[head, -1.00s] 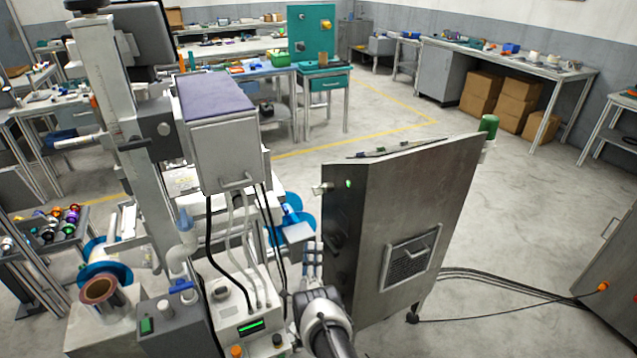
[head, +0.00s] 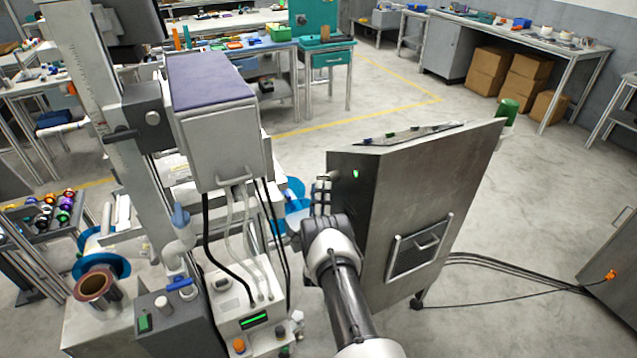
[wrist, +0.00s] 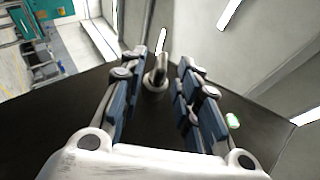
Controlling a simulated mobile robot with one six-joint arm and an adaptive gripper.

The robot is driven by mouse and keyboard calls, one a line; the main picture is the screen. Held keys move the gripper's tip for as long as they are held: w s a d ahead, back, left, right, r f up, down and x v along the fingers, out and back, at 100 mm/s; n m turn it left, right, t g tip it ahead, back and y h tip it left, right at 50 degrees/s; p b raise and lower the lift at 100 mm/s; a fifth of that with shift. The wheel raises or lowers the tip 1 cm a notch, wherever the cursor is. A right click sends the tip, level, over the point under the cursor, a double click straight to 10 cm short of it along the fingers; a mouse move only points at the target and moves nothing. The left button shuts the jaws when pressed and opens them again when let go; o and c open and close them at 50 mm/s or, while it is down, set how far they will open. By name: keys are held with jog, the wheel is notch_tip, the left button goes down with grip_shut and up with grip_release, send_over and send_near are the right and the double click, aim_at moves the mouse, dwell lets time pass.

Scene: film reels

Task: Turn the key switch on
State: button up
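The key switch (wrist: 156,80) is a grey metal knob with an upright tab, on the dark panel of the steel cabinet (head: 425,215). In the wrist view it stands between the two blue-padded fingers of my gripper (wrist: 160,78), which are spread open with a gap on both sides. In the head view a small metal piece of the switch (head: 324,177) shows at the cabinet's left edge, and my gripper (head: 321,196) is just below it, partly hidden by my wrist. I cannot tell whether any finger touches the switch.
A green lit indicator (wrist: 233,121) is on the same panel, right of the switch. A machine with a grey box (head: 222,145) and hanging cables stands close on the left. Black cables (head: 510,270) lie on the floor at right; open floor is behind the cabinet.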

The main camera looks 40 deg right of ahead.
jog(key=shift+w+d+r, duration=0.35)
jog(key=shift+d+r, duration=0.05)
jog(key=shift+c, duration=0.4)
grip_shut()
